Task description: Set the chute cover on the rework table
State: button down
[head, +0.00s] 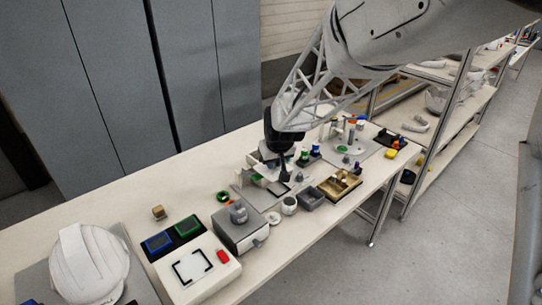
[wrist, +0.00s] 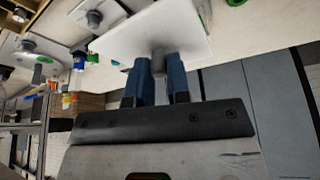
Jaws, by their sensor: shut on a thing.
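My gripper (head: 285,174) reaches down over the middle of the long pale table (head: 110,210) in the head view. In the wrist view its two blue fingers (wrist: 158,68) are shut on the grey knob of a flat white plate, which I take for the chute cover (wrist: 130,38). The plate extends beyond the fingertips on both sides. In the head view the cover is too small and too crowded by nearby things to make out surely. I cannot tell whether it touches anything beneath. No part of the table is visibly marked as the rework table.
A white helmet shell (head: 88,262) stands at the near left. A white panel with a red button (head: 196,270), a grey box (head: 240,230), a grey bin (head: 311,197) and a divided tan tray (head: 340,185) crowd the front. The table's back left is mostly clear.

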jog(key=shift+s+d, duration=0.15)
jog(key=shift+s, duration=0.35)
dwell(0.4)
jog(key=w+d+f, duration=0.3)
jog(key=w+d, duration=0.6)
jog(key=w, duration=0.1)
jog(key=w+d+f, duration=0.3)
jog(key=w+d, duration=0.6)
jog(key=w, duration=0.2)
jog(key=shift+w+d, duration=0.3)
jog(key=shift+f, duration=0.1)
jog(key=shift+f, duration=3.05)
jog(key=shift+f, duration=0.15)
jog(key=shift+f, duration=1.75)
